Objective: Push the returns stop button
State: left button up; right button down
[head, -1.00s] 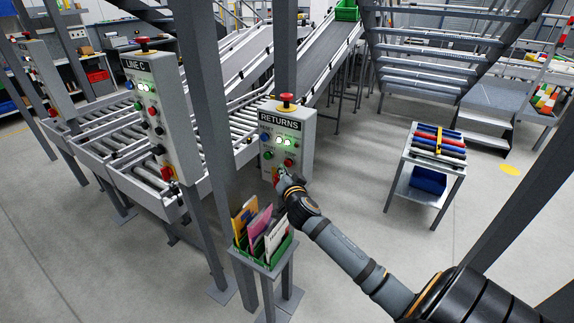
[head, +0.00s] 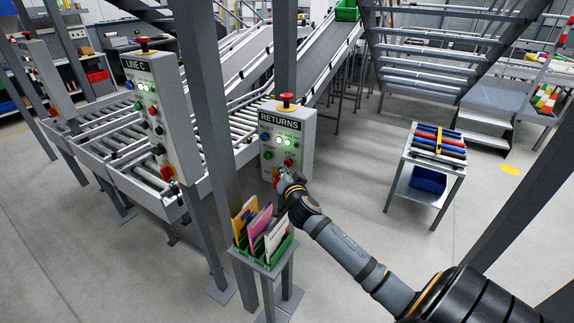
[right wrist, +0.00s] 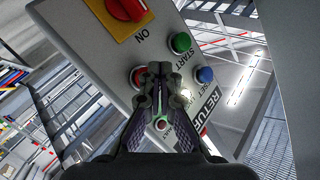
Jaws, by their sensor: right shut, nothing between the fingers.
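The grey RETURNS control box (head: 306,142) is near the middle of the head view. Its red stop button (head: 288,161) sits low on the face, beside a green START button (head: 268,154) and below a blue RESET button (head: 265,137). My right gripper (head: 281,175) is shut and empty, close in front of the lower face. In the right wrist view, the closed fingertips (right wrist: 160,70) lie just beside the red button (right wrist: 139,76) and overlap its edge; contact cannot be told. The green START button (right wrist: 180,42) is beyond the fingertips. My left gripper is out of view.
A red mushroom button (head: 286,100) tops the box. A red-on-yellow rotary switch (right wrist: 125,8) is near the fingers. The LINE C box (head: 172,115) and a post stand left.

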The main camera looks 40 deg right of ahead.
jog(key=shift+w+d, duration=0.1)
jog(key=shift+d, duration=0.15)
jog(key=shift+w+d, duration=0.3)
jog(key=shift+d, duration=0.4)
dwell(1.0)
jog(key=shift+s+a, duration=0.25)
jog(key=shift+a, duration=0.3)
jog(key=shift+s+a, duration=0.25)
jog(key=shift+a, duration=0.3)
jog(key=a, duration=0.1)
jog(key=s+a, duration=0.1)
jog(key=a, duration=0.1)
jog(key=s+a+b, duration=0.1)
jog(key=shift+a, duration=0.35)
dwell(0.5)
